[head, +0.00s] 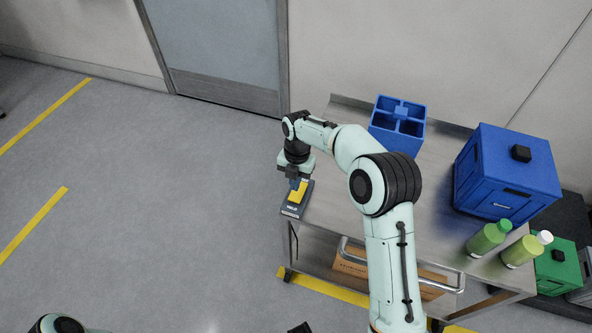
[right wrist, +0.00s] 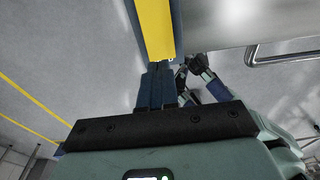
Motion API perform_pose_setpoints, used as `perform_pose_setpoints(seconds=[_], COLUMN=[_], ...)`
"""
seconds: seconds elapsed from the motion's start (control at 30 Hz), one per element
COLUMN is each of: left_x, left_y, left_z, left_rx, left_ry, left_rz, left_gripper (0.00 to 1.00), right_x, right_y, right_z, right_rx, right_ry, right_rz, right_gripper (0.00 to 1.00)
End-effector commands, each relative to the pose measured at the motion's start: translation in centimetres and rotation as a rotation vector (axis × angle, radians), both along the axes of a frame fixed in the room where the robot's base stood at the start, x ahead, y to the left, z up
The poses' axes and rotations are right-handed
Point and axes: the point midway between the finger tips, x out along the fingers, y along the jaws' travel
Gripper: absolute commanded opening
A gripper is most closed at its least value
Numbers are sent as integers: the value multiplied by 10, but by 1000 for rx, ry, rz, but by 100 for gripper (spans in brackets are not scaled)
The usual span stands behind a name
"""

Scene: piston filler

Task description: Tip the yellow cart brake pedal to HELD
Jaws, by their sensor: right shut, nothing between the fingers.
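The yellow brake pedal (head: 300,190) sits on a dark base plate (head: 291,211) at the left end of the metal cart. White lettering shows on the plate's near end, too small to read surely. My right gripper (head: 296,183) points down at the pedal and partly covers it. In the right wrist view the pedal is a long yellow bar (right wrist: 154,28), and the shut, empty blue fingers of my right gripper (right wrist: 158,70) meet its near end in the picture. I cannot tell whether they touch it. My left gripper is not clearly in view.
The cart top (head: 432,205) also carries a blue divided bin (head: 398,125), a blue lidded box (head: 508,175) and two green bottles (head: 489,238). A green box (head: 555,265) is at the right. A cardboard box (head: 350,262) lies below. Floor left of the cart is clear.

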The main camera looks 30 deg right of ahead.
Motion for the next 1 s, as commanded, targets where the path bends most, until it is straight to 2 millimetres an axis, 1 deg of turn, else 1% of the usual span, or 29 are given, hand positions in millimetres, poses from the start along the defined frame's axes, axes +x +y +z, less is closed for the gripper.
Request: perform_pose_setpoints(seconds=[0.03,0.1,0.3,0.4,0.7,0.77,0.8,1.0], left_x=[0,-1,-1,-1,-1,-2,-3,-2], left_y=[0,0,0,0,0,0,0,0], left_z=[-1,-2,-2,-2,-3,-4,-7,-6], left_rx=[0,0,0,0,0,0,0,0], left_ry=[1,1,1,1,1,2,3,2], left_rz=[0,0,0,0,0,-1,0,0], left_gripper=[48,48,48,48,48,48,48,48], right_x=[-1,-2,-3,-3,-3,-4,-6,-5], right_y=[1,2,4,4,4,5,6,6], right_z=[-10,-21,-38,-41,-42,-46,-51,-49], right_rx=[-1,0,0,1,1,0,0,-2], right_ry=[2,2,0,-1,-2,0,0,-1], right_rz=[0,1,0,0,0,0,0,0], right_gripper=[0,0,0,0,0,0,0,0])
